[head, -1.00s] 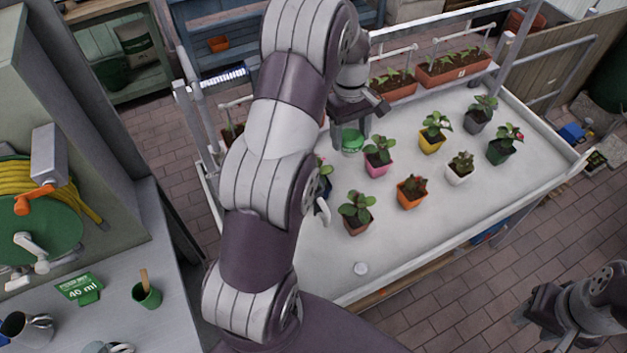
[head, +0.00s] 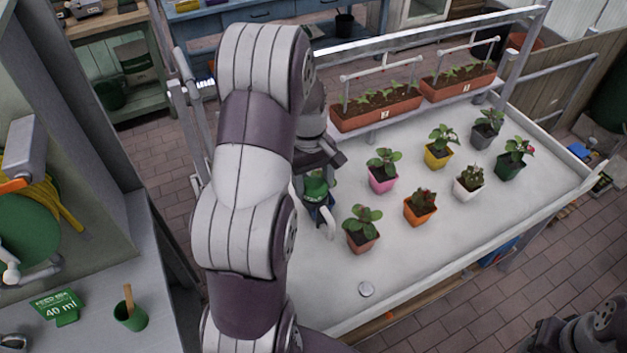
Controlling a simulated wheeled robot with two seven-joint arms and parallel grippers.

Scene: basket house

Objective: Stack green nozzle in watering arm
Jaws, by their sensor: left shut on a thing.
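My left gripper (head: 322,160) is over the left part of the white table, shut on the green nozzle (head: 316,187). The gripper and my arm hide part of the nozzle. A dark blue pot shows just below the nozzle, and I cannot tell whether they touch. A white curved piece (head: 328,222), perhaps part of the watering arm, stands close below the nozzle and is apart from it; my arm hides its other end. My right gripper (head: 548,335) is at the bottom right, away from the table, and its jaws are unclear.
Several potted plants stand on the white table (head: 440,235), including pink (head: 383,180) and brown (head: 361,238) pots near my gripper. Planters with white pipes (head: 376,112) line the back. The table's front right is clear.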

